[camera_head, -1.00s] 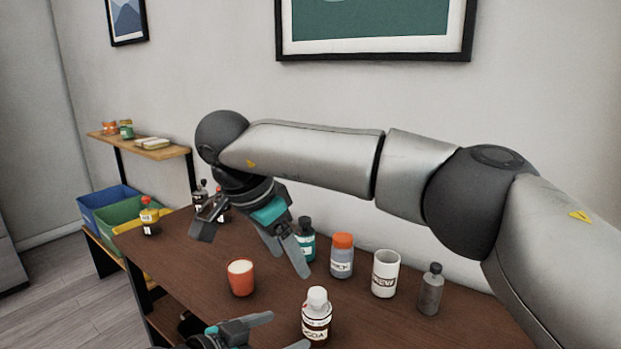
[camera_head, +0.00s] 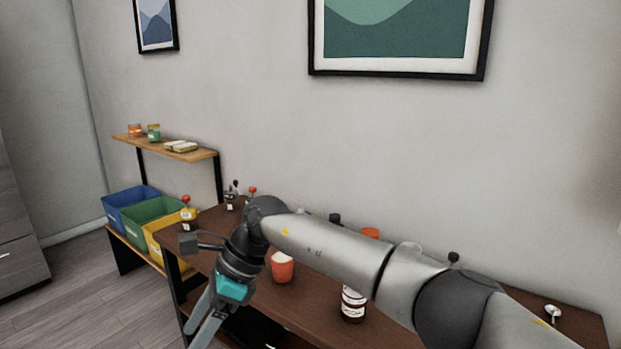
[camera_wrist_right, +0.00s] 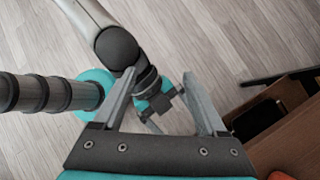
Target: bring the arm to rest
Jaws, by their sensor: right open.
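My right arm reaches across the head view from the right, over the brown table (camera_head: 255,245). Its gripper (camera_head: 203,322) points down at the table's front left edge, with its lower end near the picture's bottom. In the right wrist view the right gripper (camera_wrist_right: 158,74) has its two fingers wide apart, with nothing held between them. My left arm's gripper (camera_wrist_right: 152,103) shows beyond those fingers over the floor; its jaw state is unclear. The left gripper is outside the head view.
Blue (camera_head: 130,208), green (camera_head: 152,222) and yellow bins stand at the left. Floor is clear in front.

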